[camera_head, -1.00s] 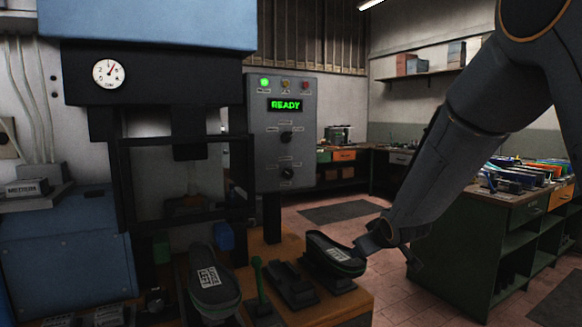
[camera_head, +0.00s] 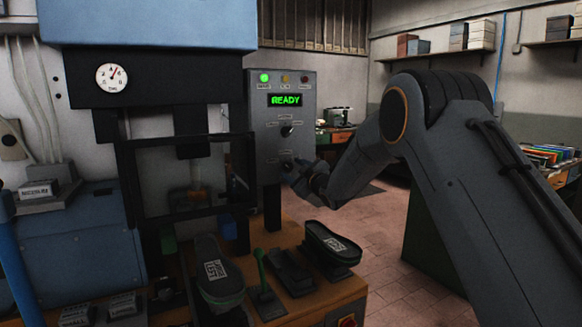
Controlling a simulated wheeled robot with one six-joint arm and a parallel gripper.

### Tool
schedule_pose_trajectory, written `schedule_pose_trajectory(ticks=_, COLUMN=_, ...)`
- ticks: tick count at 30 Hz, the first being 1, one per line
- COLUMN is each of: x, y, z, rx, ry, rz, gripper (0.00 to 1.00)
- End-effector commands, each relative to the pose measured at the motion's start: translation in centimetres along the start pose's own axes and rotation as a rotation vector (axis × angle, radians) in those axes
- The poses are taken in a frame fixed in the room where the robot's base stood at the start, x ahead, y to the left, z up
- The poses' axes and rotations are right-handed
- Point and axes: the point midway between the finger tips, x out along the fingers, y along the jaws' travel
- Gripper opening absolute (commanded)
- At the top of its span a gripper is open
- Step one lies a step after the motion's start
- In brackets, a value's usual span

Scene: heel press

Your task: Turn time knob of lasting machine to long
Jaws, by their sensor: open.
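The grey control panel (camera_head: 268,148) of the machine stands at centre, with a lit green lamp and a screen reading READY (camera_head: 285,100). It carries two dark knobs, an upper knob (camera_head: 287,131) and a lower knob (camera_head: 287,166). Their labels are too small to read, so I cannot tell which is the time knob or where it points. My gripper (camera_head: 297,174) is open at the panel's lower right, close to the lower knob and partly over it. I cannot tell whether it touches the knob.
The blue and black press (camera_head: 150,75) with a round gauge (camera_head: 111,76) stands left of the panel. Below, two dark shoe-shaped pieces (camera_head: 216,270) (camera_head: 332,243) and a green lever (camera_head: 261,268) sit on the wooden bench (camera_head: 290,308). Floor shows behind my arm.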

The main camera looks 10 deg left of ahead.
Motion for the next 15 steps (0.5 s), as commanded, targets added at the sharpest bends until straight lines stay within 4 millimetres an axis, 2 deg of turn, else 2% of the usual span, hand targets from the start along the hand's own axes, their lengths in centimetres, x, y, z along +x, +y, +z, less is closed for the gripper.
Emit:
schedule_pose_trajectory(ticks=6, x=1.5, y=0.0, z=0.1, rx=0.000, ry=-0.001, rz=0.000, gripper=0.49)
schedule_pose_trajectory(ticks=15, x=1.6, y=0.0, z=0.1, rx=0.000, ry=-0.001, rz=0.000, gripper=0.49)
